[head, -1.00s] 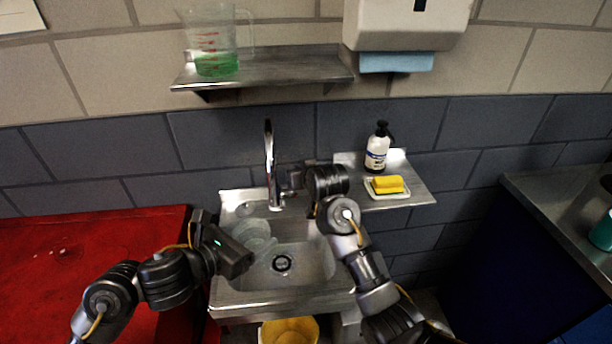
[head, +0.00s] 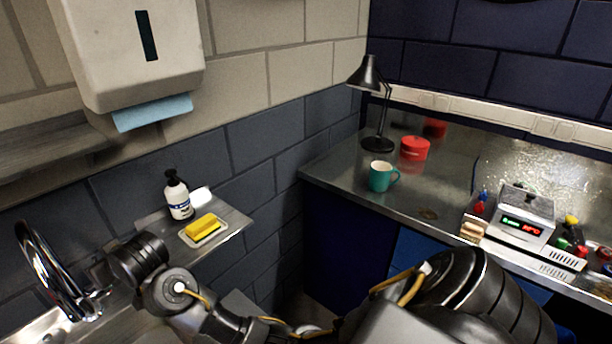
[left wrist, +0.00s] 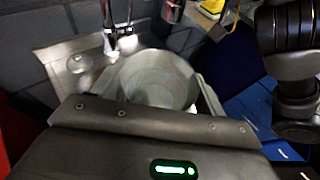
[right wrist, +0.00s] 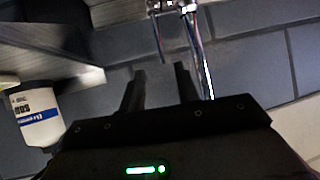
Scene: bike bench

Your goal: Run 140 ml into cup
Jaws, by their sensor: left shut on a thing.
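A clear, round, wide-mouthed container (left wrist: 158,82) is in front of my left gripper (left wrist: 155,112) in the left wrist view, over the sink. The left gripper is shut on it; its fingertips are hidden. I cannot make out a water level in it. The chrome tap (head: 52,270) is at the lower left of the head view and also shows in the right wrist view (right wrist: 203,55). My right gripper (right wrist: 160,72) is open beside the tap, its fingers apart. A teal mug (head: 381,176) stands on the steel bench at the right.
A soap bottle (head: 178,196) and a yellow sponge (head: 200,226) on a dish stand on the small side shelf (head: 234,220). The bench (head: 335,170) holds a black lamp (head: 377,105), a red tin (head: 415,148) and a device with a lit display (head: 520,222).

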